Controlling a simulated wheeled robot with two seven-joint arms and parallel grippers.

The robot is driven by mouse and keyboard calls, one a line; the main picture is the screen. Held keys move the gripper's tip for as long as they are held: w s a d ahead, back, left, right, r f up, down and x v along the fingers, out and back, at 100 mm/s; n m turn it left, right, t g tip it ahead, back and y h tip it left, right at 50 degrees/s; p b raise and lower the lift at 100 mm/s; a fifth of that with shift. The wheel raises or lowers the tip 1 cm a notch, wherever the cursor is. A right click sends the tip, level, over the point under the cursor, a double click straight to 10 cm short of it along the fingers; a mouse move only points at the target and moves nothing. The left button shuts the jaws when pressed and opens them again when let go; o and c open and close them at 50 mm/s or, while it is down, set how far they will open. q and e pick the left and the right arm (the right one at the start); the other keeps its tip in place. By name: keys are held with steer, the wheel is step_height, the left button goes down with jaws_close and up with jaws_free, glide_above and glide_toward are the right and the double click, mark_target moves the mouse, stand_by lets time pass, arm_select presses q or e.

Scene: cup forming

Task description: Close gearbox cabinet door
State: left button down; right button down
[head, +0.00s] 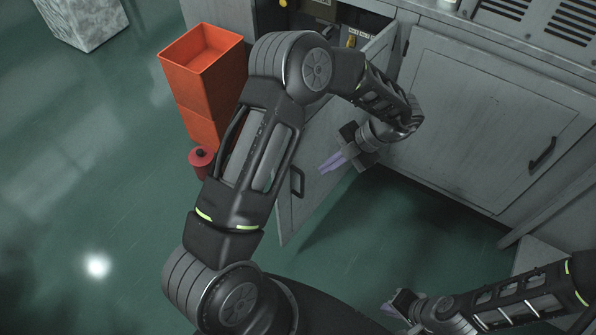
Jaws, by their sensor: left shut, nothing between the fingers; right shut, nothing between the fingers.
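The gearbox cabinet door (318,200) is a grey panel standing open, swung out from the cabinet toward me. Its dark handle (297,182) is near the free edge. My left arm covers much of the door's upper part. My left gripper (333,162) has pale violet fingers, shut and empty, in front of the handle side of the door and a little right of the handle. I cannot tell whether it touches the panel. The open cabinet (318,10) shows a dark inside with items. My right gripper (388,307) is shut and empty, low over the floor.
A tall orange bin (205,85) and a red round object (202,160) stand left of the door. A closed cabinet door (480,120) with its own handle is at the right. The green floor (390,235) before the cabinets is clear.

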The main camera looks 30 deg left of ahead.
arm_select(q)
glide_toward(282, 183)
step_height(282, 183, down, 3)
steer(key=s+d, duration=0.2)
steer(key=shift+w+a+f+p, duration=0.15)
steer(key=shift+a+p, duration=0.2)
steer(key=shift+a, duration=0.75)
steer(key=shift+s+a+f+p, duration=0.1)
steer(key=shift+a+p, duration=0.25)
steer(key=shift+a, duration=0.7)
